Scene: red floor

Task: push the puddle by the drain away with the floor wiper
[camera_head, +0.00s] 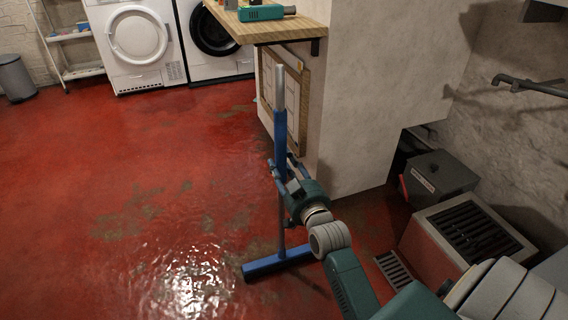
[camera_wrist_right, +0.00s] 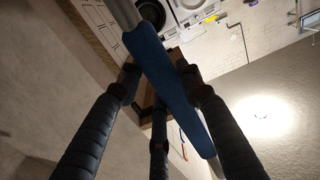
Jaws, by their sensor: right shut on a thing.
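The floor wiper stands nearly upright in the head view, with a grey pole, a blue grip (camera_head: 280,128) and a blue bar-shaped head (camera_head: 278,263) low at the floor. My right gripper (camera_head: 284,172) is shut around the blue grip, which also shows between its dark fingers in the right wrist view (camera_wrist_right: 165,85). A shiny, rippled wet patch (camera_head: 190,272) lies left of the wiper head; its edges are unclear. A slotted drain grate (camera_head: 393,270) lies right of the head, partly beside my right arm. My left gripper is out of view.
A pale wall block (camera_head: 375,110) with a wooden worktop (camera_head: 262,27) stands just behind the wiper. A grey box (camera_head: 438,175) and a grated unit (camera_head: 470,230) stand at right. Washing machines (camera_head: 140,45) and a shelf stand at the back. The red floor at left is open.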

